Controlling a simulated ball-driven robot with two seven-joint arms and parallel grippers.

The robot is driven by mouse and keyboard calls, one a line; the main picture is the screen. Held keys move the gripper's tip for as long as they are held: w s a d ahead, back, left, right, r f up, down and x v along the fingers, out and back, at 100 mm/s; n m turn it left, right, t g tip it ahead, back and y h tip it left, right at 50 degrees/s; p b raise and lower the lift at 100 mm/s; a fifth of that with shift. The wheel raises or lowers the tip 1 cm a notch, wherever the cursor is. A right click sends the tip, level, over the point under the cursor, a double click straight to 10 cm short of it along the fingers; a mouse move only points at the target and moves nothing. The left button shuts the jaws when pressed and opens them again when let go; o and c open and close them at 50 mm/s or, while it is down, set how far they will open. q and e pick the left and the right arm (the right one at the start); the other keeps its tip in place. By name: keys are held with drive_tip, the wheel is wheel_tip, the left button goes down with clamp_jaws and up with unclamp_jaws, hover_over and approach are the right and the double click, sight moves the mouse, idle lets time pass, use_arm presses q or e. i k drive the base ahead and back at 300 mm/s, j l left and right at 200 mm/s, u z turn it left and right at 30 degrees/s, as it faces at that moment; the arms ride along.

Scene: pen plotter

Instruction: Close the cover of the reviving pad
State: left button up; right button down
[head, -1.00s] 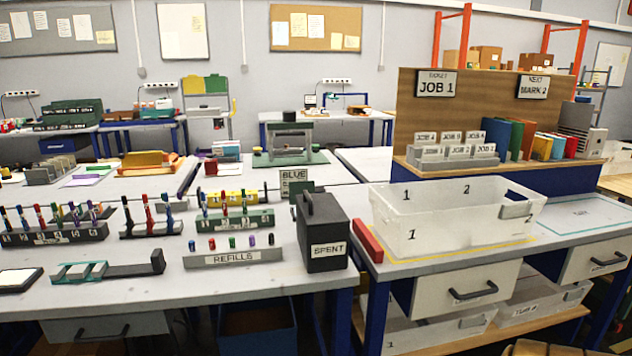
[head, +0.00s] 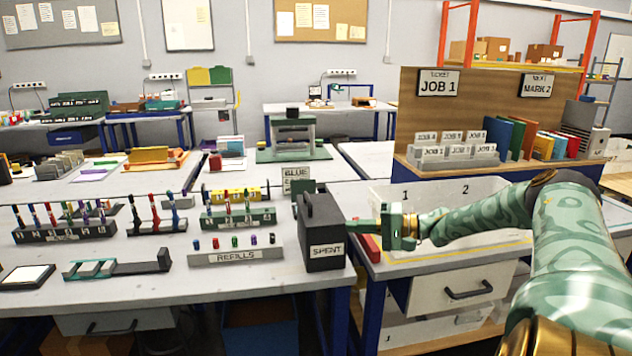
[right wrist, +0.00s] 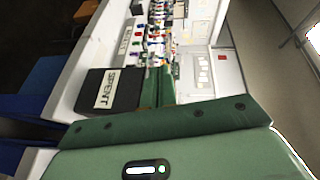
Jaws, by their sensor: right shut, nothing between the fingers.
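A flat pad (head: 27,277) with a dark frame and a pale top lies at the front left of the bench. It looks like the reviving pad, but no label shows and I cannot make out its cover. My right gripper (head: 360,228) comes in from the right, over the front of the white bin and beside the black SPENT box (head: 322,240). It is shut and empty, far to the right of the pad. Its green fingers (right wrist: 157,88) also show in the right wrist view, with the SPENT box to their left. My left gripper is not in view.
A teal and black fixture (head: 115,266) lies just right of the pad. The REFILLS block (head: 235,256) and several pen racks (head: 65,232) stand behind and to the right. A white bin (head: 480,190) sits under my right arm. The bench's front strip is mostly clear.

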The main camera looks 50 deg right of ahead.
sight(298, 187)
drive_tip(key=i+l, duration=0.2)
drive_tip(key=l, duration=0.2)
drive_tip(key=i+l, duration=0.2)
drive_tip(key=l, duration=0.15)
drive_tip(key=i+l, duration=0.2)
drive_tip(key=l, duration=0.2)
drive_tip(key=i+l, duration=0.2)
drive_tip(key=l, duration=0.2)
drive_tip(key=i+l, duration=0.2)
drive_tip(key=l, duration=0.2)
drive_tip(key=i+l, duration=0.2)
drive_tip(key=l, duration=0.15)
